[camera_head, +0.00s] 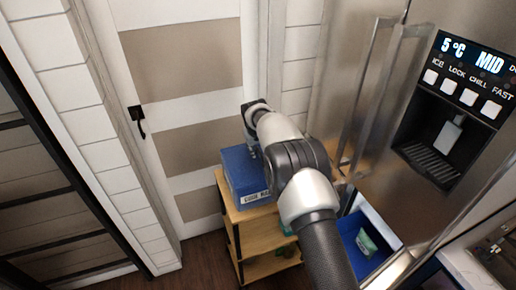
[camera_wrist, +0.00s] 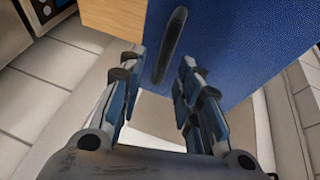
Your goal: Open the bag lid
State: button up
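The blue bag (camera_head: 241,172) stands upright on the top of a small wooden shelf (camera_head: 246,215), with a white label low on its front. Its lid looks shut. In the wrist view the bag (camera_wrist: 235,45) fills the upper right, and a dark strap-like handle or pull (camera_wrist: 170,45) lies on its blue face. My gripper (camera_wrist: 162,66) is open, with one finger on each side of the dark handle's lower end. I cannot tell if the fingers touch it. In the head view my gripper (camera_head: 254,150) is at the bag's upper edge, partly hidden by my arm.
A steel fridge with a dispenser panel (camera_head: 465,85) stands at the right. Below it a blue bin (camera_head: 352,232) holds a green item (camera_head: 367,242). A panelled door with a black handle (camera_head: 137,116) is behind the shelf. Dark floor (camera_head: 205,258) is free left of the shelf.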

jog(key=shift+c, duration=0.3)
grip_shut()
dwell(0.3)
